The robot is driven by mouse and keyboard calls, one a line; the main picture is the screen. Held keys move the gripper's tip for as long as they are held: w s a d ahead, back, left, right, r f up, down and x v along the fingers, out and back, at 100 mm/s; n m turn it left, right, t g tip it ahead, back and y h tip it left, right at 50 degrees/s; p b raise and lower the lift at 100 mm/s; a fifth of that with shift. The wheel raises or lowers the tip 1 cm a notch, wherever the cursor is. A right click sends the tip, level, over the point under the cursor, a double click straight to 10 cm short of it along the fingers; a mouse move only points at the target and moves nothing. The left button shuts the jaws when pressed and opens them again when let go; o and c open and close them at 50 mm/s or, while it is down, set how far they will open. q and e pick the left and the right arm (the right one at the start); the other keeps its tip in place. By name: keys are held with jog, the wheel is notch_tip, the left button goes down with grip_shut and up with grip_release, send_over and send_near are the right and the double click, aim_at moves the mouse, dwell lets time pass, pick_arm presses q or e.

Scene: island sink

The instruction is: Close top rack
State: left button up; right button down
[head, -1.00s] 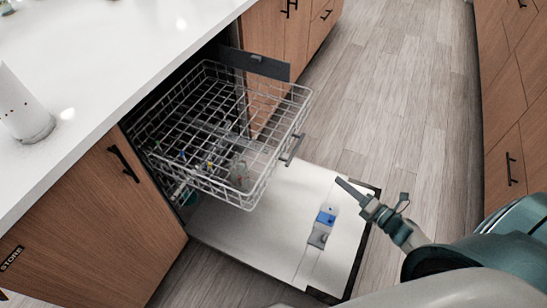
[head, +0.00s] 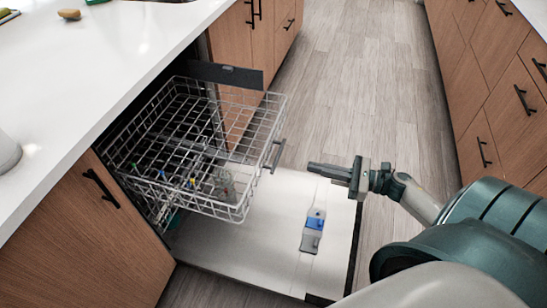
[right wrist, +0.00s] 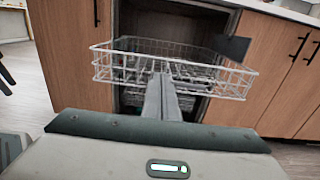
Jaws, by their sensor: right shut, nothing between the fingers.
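The top rack (head: 205,150) is a grey wire basket, pulled far out of the dishwasher in the island. It has a small grey handle (head: 278,156) on its front side. The rack also shows in the right wrist view (right wrist: 122,75), straight ahead of the fingers. My right gripper (head: 312,168) is shut and empty, a short way right of the rack's handle and apart from it in the head view. Its closed fingers (right wrist: 162,98) point at the rack's front in the right wrist view. My left gripper is not in view.
The dishwasher door (head: 270,245) lies open and flat below the rack, with a blue and grey dispenser (head: 313,230) on it. The white countertop (head: 80,80) is at left. A dark panel (head: 215,73) stands behind the rack. Wooden floor (head: 350,80) is clear at right.

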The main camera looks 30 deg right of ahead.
jog(key=p, duration=0.2)
send_near(263, 155)
jog(key=x, duration=0.5)
jog(key=shift+s+a+r, duration=0.1)
jog(key=shift+s+r, duration=0.05)
jog(key=shift+r, duration=0.15)
pick_arm(q)
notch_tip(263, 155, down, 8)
jog(key=shift+p, duration=0.35)
pick_arm(e)
jog(key=shift+x, duration=0.8)
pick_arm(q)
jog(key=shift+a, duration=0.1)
pick_arm(e)
jog(key=shift+f, duration=0.15)
